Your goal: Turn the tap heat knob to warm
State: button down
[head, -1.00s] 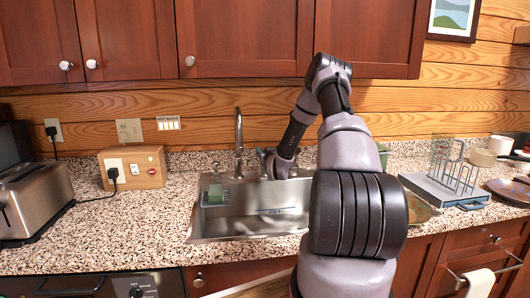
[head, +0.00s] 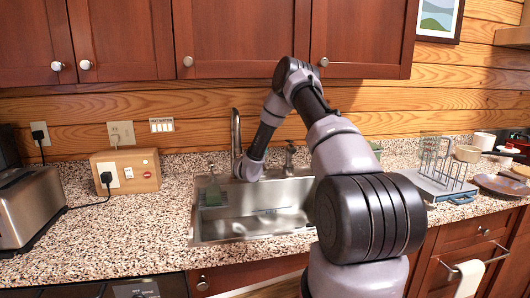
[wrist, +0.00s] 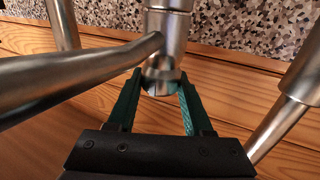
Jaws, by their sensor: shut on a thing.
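The metal tap (head: 236,135) rises at the back of the sink (head: 215,232), its tall spout upright. In the wrist view, the tap's upright metal knob (wrist: 166,30) stands between the two teal fingers of my gripper (wrist: 160,80). The fingers are shut on its shiny end, one on each side. A thick metal tube crosses the wrist view from the left and meets or passes in front of the knob; I cannot tell which. In the head view my arm reaches down beside the spout, and the fingertips are hidden. No warm mark is legible.
A second metal fitting (head: 290,158) stands right of the tap. A wooden socket box (head: 128,171) and a toaster (head: 28,205) are on the left. A dish rack (head: 440,175) stands on the right. The wooden wall is close behind the tap.

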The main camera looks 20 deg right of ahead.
dwell(0.3)
jog(key=shift+c, duration=1.5)
grip_release()
jog(key=v, duration=1)
jog(key=shift+s+a, duration=0.2)
jog(key=shift+s, duration=0.15)
jog(key=shift+f, duration=0.1)
